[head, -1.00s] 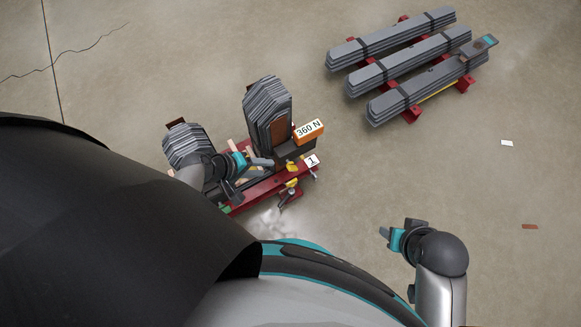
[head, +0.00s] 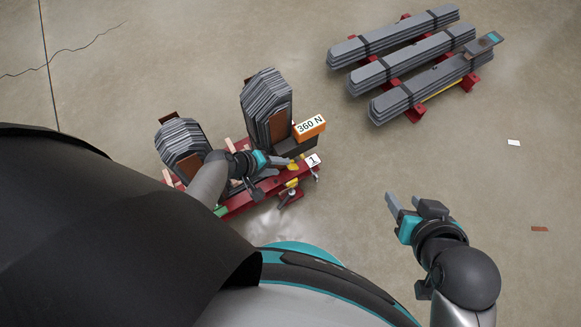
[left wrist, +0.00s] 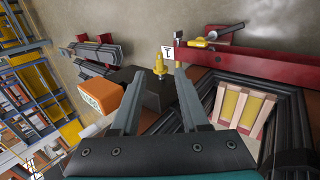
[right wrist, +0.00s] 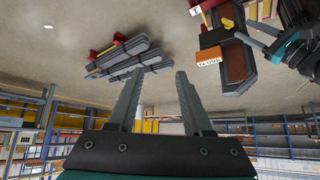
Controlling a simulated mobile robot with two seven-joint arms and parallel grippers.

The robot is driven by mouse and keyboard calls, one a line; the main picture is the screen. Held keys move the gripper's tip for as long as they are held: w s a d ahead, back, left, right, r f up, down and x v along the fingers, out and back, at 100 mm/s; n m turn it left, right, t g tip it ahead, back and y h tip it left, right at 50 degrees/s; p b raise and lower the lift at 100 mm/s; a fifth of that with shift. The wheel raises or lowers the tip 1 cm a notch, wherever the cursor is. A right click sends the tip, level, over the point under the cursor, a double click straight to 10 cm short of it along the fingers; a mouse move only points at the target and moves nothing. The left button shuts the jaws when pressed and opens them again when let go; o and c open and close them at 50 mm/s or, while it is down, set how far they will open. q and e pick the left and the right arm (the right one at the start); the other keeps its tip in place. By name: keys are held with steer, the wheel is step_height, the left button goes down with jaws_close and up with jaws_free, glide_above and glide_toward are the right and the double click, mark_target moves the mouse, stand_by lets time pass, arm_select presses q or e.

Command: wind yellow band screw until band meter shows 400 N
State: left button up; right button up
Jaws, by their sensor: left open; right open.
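The orange band meter (head: 310,127) on the red stacking stand reads 360 N. It also shows in the left wrist view (left wrist: 91,101). The yellow band screw (left wrist: 160,63) stands upright ahead, between the fingertips of my left gripper (left wrist: 157,72) in the left wrist view. In the head view my left gripper (head: 286,162) is beside the yellow screw (head: 294,165). It is open, with a finger on each side in the picture; I cannot tell whether it touches. My right gripper (head: 402,205) is open and empty over bare floor, away from the stand.
Two stacks of grey sheets (head: 262,90) stand on the red stand (head: 245,198), with a white "1" tag (head: 313,160). Another yellow-handled part (head: 292,184) is at its front. Strapped grey bundles (head: 415,55) lie on red supports at the back right. Floor between is clear.

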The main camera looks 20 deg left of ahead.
mark_target(289, 167)
arm_select(q)
steer(key=shift+b+x, duration=0.7)
steer(key=shift+x, duration=0.4)
steer(key=shift+b+x, duration=0.65)
steer(key=shift+x, duration=0.3)
steer(key=shift+w+d+f+b, duration=0.3)
steer(key=shift+w+f+b, duration=0.05)
steer(key=shift+f+b, duration=0.2)
steer(key=shift+w+d+f+b, duration=0.25)
steer(key=shift+w+f+b, duration=0.1)
steer(key=shift+f+b, duration=0.1)
arm_select(e)
steer(key=w+a+r+t+y, duration=0.1)
steer(key=a+r+t+y, duration=0.2)
steer(key=a+t, duration=0.4)
steer(key=shift+w+a+r+m+t+y, duration=0.2)
steer(key=shift+a+m+t+y, duration=0.15)
steer(key=shift+t+y, duration=0.3)
arm_select(q)
jaws_close()
